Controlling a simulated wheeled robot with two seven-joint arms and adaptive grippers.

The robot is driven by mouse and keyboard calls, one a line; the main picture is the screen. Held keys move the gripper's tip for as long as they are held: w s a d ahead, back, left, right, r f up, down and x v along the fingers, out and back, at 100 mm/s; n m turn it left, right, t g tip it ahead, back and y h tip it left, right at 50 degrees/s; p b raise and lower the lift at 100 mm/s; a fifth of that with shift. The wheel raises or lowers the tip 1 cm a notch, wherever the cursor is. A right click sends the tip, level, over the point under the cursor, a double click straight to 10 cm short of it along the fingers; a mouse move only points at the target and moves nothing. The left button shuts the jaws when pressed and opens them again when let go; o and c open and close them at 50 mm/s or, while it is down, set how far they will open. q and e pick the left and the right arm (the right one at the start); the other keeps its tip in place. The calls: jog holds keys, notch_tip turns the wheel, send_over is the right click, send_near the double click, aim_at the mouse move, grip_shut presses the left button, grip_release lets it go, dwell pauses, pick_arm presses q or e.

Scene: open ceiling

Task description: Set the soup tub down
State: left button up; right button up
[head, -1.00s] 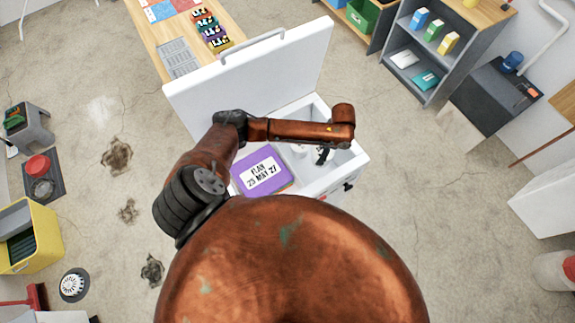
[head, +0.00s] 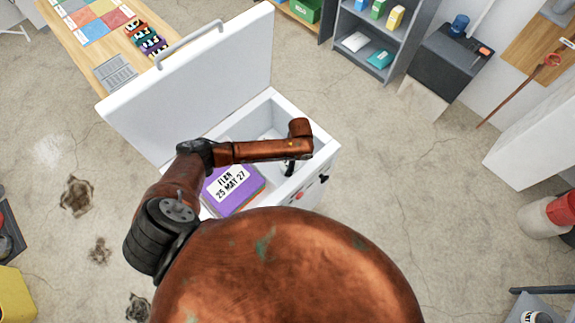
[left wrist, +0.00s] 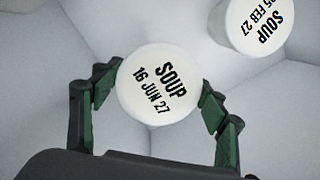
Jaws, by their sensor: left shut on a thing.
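A white round soup tub (left wrist: 158,85) with a lid reading "SOUP 16 JUN 27" sits between the two fingers of my left gripper (left wrist: 160,105) in the left wrist view. The fingers are shut on its sides. In the head view my left gripper (head: 290,167) points down inside the open white chest (head: 322,162), mostly hidden under my wrist. I cannot tell whether the tub touches the chest floor. A second soup tub (left wrist: 254,24), with a partly cut-off FEB 27 date, stands at the upper right of the wrist view, apart from the held one. My right gripper is not in view.
A purple box labelled "25 MAY 27" (head: 232,188) is at the chest's left end, beside my arm. The raised lid (head: 190,80) stands along the chest's far side. White walls surround the held tub, with some bare floor around it.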

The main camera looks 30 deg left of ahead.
pick_arm(q)
jog(key=shift+f+b, duration=0.3)
jog(key=shift+f, duration=1.2)
jog(key=shift+f, duration=0.15)
jog(key=o, duration=1.6)
jog(key=shift+c, duration=0.2)
jog(key=r+p, duration=0.1)
jog(key=r, duration=0.3)
jog(key=d+r, duration=0.1)
jog(key=r, duration=0.3)
jog(key=r+p, duration=0.1)
jog(key=r, duration=0.3)
jog(key=shift+w+d+p, duration=0.35)
